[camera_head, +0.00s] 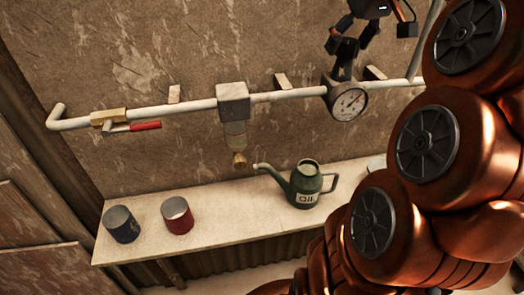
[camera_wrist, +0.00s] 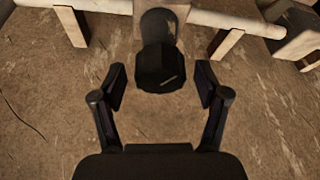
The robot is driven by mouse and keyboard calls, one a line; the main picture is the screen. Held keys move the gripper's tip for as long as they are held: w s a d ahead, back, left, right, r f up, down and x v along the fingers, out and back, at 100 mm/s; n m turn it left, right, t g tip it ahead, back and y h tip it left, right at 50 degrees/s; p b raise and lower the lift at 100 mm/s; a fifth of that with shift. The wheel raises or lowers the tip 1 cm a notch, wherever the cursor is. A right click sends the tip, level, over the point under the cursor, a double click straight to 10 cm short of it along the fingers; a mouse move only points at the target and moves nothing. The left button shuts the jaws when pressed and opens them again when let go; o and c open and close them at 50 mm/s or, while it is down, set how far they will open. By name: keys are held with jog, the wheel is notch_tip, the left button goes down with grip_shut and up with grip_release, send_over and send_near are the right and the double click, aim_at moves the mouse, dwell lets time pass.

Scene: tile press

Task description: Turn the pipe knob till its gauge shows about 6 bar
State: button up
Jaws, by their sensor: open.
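The knob (camera_wrist: 159,68) is black and faceted, with a pale line on its face. It sits on a dark stem beside the pipe (camera_wrist: 108,6) in the wrist view. My gripper (camera_wrist: 161,82) is open, with one fingertip on each side of the knob and a gap showing on both sides. How deep the fingers reach around it is hard to tell. In the head view my gripper (camera_head: 343,50) is above the round gauge (camera_head: 349,103) and largely hides the knob. The gauge has a white dial; its reading is too small to make out.
The pipe (camera_head: 185,108) runs along the wall with a red-handled valve (camera_head: 145,126) and a grey block (camera_head: 233,101). Below, a shelf (camera_head: 140,243) holds a green oil can (camera_head: 305,186), a red tin (camera_head: 178,218) and a blue tin (camera_head: 121,226).

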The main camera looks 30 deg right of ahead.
aim_at(350, 41)
jog(key=n+p, duration=0.1)
jog(key=n+y+p, duration=0.1)
jog(key=p, duration=0.1)
jog(key=n+p, duration=0.2)
jog(key=shift+r+y, duration=0.25)
jog(key=shift+y, duration=0.05)
jog(key=shift+f+n+y+p, duration=0.1)
jog(key=shift+n+y+p, duration=0.2)
jog(key=shift+n+p, duration=0.5)
jog(key=shift+d, duration=0.1)
jog(key=shift+b+v, duration=1.05)
jog(key=shift+v, duration=1.2)
jog(key=w+a+f+g+b, duration=0.1)
jog(key=a+f, duration=0.3)
jog(key=a, duration=0.4)
jog(key=a+f+g+b, duration=0.1)
jog(key=a+f+g, duration=0.1)
jog(key=a+f, duration=0.35)
jog(key=s+a+f+m+g+b, duration=0.2)
jog(key=s+a+f+b, duration=0.2)
jog(key=a+f, duration=0.7)
jog(key=shift+s+a+f, duration=0.4)
jog(key=shift+s+f, duration=0.6)
jog(key=shift+f, duration=0.15)
